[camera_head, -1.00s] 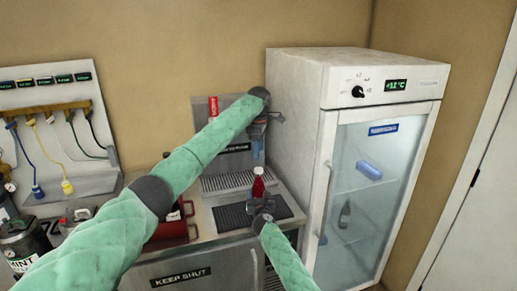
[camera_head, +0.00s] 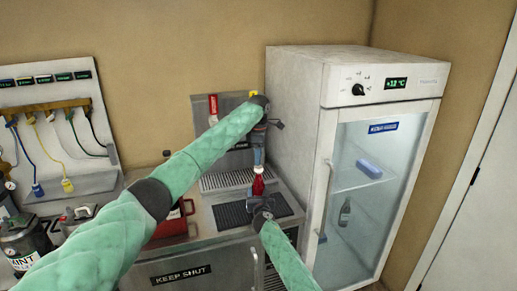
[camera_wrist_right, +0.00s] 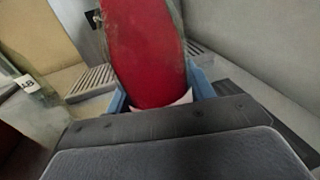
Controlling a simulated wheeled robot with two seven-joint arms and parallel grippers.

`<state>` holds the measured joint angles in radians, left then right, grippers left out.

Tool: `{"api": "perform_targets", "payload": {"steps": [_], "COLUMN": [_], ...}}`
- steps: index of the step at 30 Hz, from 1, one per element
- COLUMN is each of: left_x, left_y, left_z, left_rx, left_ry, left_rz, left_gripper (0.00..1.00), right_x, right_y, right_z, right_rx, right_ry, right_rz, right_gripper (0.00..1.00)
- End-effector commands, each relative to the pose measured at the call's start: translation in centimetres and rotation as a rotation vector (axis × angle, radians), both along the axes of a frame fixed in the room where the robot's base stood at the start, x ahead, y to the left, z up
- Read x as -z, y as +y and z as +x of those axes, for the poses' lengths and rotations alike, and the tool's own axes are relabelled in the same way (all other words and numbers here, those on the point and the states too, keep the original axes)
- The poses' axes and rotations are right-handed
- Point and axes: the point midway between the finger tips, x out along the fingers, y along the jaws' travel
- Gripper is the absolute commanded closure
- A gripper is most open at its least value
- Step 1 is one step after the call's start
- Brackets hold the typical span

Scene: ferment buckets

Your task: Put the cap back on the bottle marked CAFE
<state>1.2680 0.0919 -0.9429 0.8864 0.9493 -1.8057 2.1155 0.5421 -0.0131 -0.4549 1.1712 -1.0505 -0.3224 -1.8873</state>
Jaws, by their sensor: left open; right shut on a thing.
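A bottle with a dark red body (camera_head: 258,187) stands upright over the counter. My right gripper (camera_head: 262,205) is shut on the bottle's body from the front. In the right wrist view the red body (camera_wrist_right: 147,55) rises between the blue fingers, with a white edge low on it. No CAFE lettering is readable. My left gripper (camera_head: 259,148) is open and points down just above the bottle's top. Whether it touches the top is unclear.
A white glass-door fridge (camera_head: 385,95) stands close on the right. A dark slatted mat (camera_head: 234,215) lies on the counter. A red container (camera_head: 173,222) is behind my left arm. A hose rack (camera_head: 50,107) and a canister (camera_head: 22,240) are at the left.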

Motion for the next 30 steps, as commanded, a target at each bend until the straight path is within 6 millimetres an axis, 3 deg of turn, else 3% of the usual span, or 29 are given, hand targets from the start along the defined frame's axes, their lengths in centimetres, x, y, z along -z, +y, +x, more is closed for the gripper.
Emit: {"api": "perform_targets", "payload": {"steps": [9, 22, 29, 30], "left_x": [3.7, 4.3, 4.3, 4.3], "left_y": [0.0, 0.0, 0.0, 0.0], "left_z": [-0.1, -0.1, 0.0, 0.0], "left_rx": [0.001, 0.001, 0.001, 0.001], "left_ry": [0.001, 0.0, 0.0, 0.0], "left_rz": [0.001, 0.0, 0.0, 0.0], "left_gripper": [0.5, 0.5, 0.93, 0.95], "right_x": [0.0, 0.0, 0.0, 0.0], "right_y": [0.0, 0.0, 0.0, 0.0], "right_z": [0.0, 0.0, 0.0, 0.0], "right_rx": [0.0, 0.0, 0.0, 0.0], "right_ry": [0.0, 0.0, 0.0, 0.0], "right_rz": [0.0, 0.0, 0.0, 0.0], "right_gripper": [1.0, 1.0, 1.0, 1.0]}}
